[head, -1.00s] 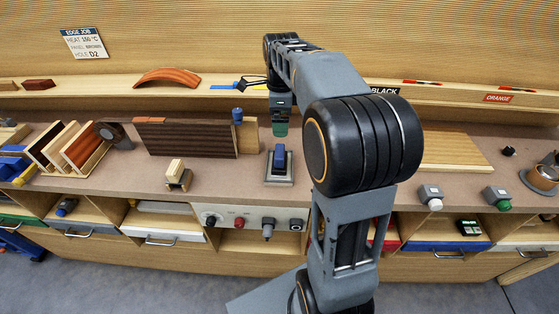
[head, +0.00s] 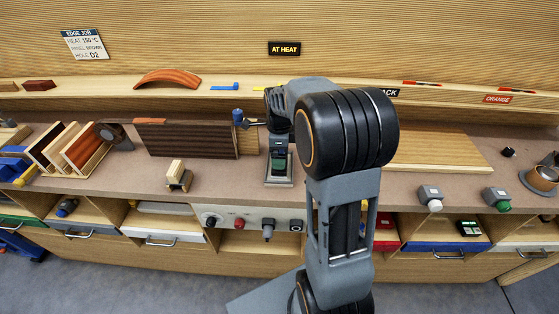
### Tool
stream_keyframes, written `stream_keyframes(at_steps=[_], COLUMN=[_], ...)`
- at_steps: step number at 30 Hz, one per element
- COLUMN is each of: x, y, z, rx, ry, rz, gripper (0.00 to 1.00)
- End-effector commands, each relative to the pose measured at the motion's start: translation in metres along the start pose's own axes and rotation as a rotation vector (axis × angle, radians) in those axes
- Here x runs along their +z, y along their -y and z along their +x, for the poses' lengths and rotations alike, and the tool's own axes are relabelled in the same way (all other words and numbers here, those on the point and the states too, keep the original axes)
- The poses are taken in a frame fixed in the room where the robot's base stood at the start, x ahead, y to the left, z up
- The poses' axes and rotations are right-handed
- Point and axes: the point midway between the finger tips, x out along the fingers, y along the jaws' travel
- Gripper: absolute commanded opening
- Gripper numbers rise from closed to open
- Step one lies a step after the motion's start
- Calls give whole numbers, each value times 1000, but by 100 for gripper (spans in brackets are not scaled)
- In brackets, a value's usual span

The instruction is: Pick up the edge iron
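The metal stand (head: 280,184) sits on the bench left of my arm. The edge iron, which showed a blue upright handle on this stand in the earlier head view, is now mostly hidden behind my gripper. I cannot tell whether the fingers are open or shut on the handle.
A dark brown panel (head: 190,140) stands upright to the left, with a blue-topped clamp (head: 238,117) at its right end. A lit "AT HEAT" sign (head: 284,48) is on the wall.

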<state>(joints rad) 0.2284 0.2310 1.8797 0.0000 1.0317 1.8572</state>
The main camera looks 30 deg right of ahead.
Motion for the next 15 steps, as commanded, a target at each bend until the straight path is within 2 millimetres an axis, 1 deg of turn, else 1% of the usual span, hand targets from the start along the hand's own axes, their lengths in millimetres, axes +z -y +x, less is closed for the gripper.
stream_keyframes(at_steps=[4, 11, 15], x=[0, 0, 0], y=[0, 0, 0], z=[8, 9, 9], rx=[0, -1, -1], ry=[0, 0, 0], rz=[0, 0, -1], gripper=[100, 100, 88])
